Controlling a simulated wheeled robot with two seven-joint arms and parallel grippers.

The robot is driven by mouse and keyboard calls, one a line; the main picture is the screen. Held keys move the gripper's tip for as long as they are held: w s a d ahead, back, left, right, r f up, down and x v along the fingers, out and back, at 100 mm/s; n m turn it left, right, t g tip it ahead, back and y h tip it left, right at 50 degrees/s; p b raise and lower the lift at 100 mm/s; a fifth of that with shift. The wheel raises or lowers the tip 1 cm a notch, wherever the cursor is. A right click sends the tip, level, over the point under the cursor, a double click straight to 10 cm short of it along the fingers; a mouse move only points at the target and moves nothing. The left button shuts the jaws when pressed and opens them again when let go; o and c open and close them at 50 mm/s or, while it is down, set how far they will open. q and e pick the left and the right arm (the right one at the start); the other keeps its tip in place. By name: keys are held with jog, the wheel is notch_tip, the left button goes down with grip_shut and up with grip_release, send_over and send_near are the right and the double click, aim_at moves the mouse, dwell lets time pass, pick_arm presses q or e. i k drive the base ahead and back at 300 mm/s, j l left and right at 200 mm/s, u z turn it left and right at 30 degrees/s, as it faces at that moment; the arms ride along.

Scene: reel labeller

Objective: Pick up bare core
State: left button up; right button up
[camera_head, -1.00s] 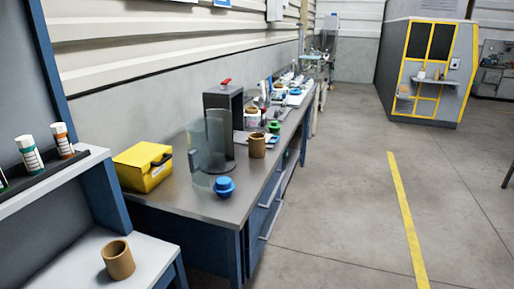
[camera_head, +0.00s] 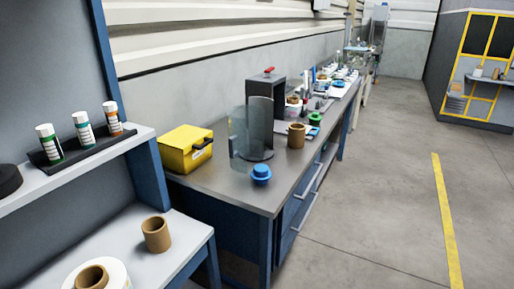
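A bare brown core (camera_head: 156,235) stands upright on the white lower shelf at the lower left. A second brown core (camera_head: 297,135) stands on the long grey bench, right of the grey stand. A third brown core (camera_head: 92,278) sits in the middle of a white roll at the bottom left, cut off by the picture's edge. Neither of my grippers shows in the head view.
The long bench (camera_head: 225,185) holds a yellow box (camera_head: 185,149), a grey stand with a clear curved guard (camera_head: 262,125), a blue knobbed part (camera_head: 261,174) and small items farther back. Bottles (camera_head: 82,131) stand on an upper shelf (camera_head: 60,177). Open floor (camera_head: 380,220) lies right.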

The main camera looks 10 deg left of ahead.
aim_at(297, 131)
jog(key=u, duration=0.6)
jog(key=i+l+u, duration=0.15)
jog(key=l+u, duration=0.2)
jog(key=i+l+u, duration=0.15)
jog(key=l+u, duration=0.25)
jog(key=i+l+u, duration=0.1)
jog(key=l+u, duration=0.25)
